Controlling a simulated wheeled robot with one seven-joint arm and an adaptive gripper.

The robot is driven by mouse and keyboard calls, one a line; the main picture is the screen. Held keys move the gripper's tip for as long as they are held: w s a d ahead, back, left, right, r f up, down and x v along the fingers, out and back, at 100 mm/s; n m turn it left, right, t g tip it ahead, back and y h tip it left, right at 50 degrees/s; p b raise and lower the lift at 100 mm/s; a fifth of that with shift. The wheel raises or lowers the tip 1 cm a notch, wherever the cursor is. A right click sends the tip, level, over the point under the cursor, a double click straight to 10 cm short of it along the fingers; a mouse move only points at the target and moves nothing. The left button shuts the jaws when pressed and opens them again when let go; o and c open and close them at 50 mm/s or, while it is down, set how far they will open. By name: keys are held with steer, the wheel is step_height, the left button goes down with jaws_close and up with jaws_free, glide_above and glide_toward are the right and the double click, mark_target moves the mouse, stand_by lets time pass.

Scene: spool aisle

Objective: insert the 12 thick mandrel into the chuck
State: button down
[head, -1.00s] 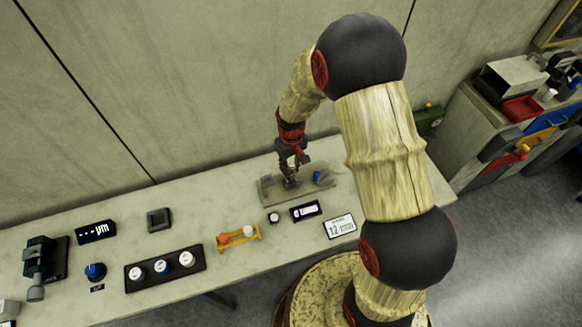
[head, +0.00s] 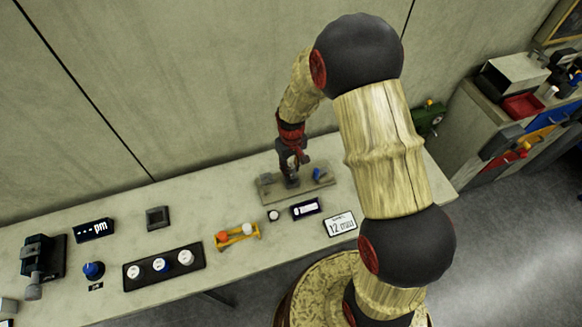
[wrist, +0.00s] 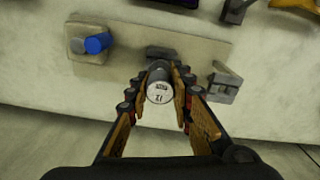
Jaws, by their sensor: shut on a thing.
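My gripper (wrist: 160,72) is shut on a round mandrel with a white end face (wrist: 159,92) marked 12. In the wrist view the mandrel's end faces the camera, and its far end is hidden. Dark and grey fixture parts stand on the board (wrist: 190,45) around the mandrel, including a dark block (wrist: 160,51) and a grey bracket (wrist: 226,84). I cannot tell which part is the chuck or whether the mandrel is inside it.
A blue-ended cylinder (wrist: 97,43) sits on the same board. In front are a small display (head: 306,208), a 12 mm card (head: 340,223) and an orange stand (head: 237,236). A black tray (head: 164,266) holds several round pieces. The wall is behind the table.

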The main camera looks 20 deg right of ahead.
steer(key=shift+f+b, duration=0.45)
steer(key=shift+f, duration=0.4)
steer(key=c, duration=1.5)
jaws_free()
step_height(320, 180, up, 12)
